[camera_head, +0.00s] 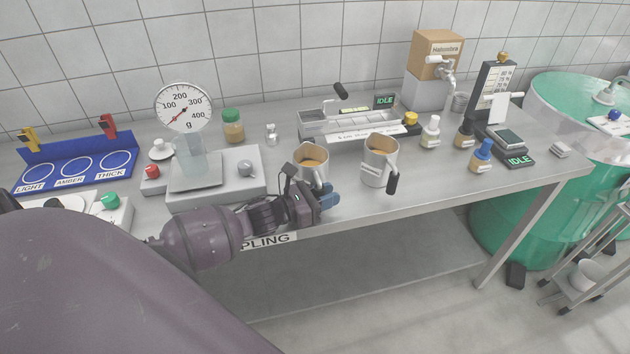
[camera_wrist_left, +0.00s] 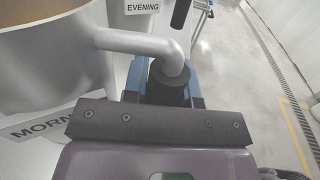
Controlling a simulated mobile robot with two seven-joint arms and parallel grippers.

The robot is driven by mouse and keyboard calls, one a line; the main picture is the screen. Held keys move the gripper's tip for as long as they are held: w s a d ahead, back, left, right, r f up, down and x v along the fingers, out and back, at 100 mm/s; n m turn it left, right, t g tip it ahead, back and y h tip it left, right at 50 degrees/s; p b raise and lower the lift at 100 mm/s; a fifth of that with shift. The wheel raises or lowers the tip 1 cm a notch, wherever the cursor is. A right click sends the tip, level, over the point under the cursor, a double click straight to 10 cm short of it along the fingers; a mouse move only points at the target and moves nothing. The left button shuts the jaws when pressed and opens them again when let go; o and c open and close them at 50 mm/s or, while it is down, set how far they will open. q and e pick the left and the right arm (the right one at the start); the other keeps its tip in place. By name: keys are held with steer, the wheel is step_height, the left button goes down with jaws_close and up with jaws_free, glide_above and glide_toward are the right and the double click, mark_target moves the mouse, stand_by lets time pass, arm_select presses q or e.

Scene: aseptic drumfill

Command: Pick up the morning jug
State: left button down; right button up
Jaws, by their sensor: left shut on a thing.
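The morning jug (camera_head: 311,174) is a metal jug with amber liquid in it, upright at the front middle of the bench. In the left wrist view it fills the left side (camera_wrist_left: 50,75), its label partly cut off to "MORN". My left gripper (camera_head: 327,197) is at the jug's right front side, shut on its handle (camera_wrist_left: 145,43). The handle's dark lower part sits between the blue fingers, which are mostly hidden. I cannot tell whether the jug's base touches the bench. My right gripper is not in view.
The evening jug (camera_head: 377,168) stands close by on the right, its black handle toward the front edge. A scale (camera_head: 215,178) is to the left, a metal tray (camera_head: 345,124) behind. Small bottles (camera_head: 481,156) stand at right. Some bare bench (camera_head: 430,175) lies right of the evening jug.

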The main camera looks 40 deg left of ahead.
arm_select(q)
steer(key=shift+r, duration=0.25)
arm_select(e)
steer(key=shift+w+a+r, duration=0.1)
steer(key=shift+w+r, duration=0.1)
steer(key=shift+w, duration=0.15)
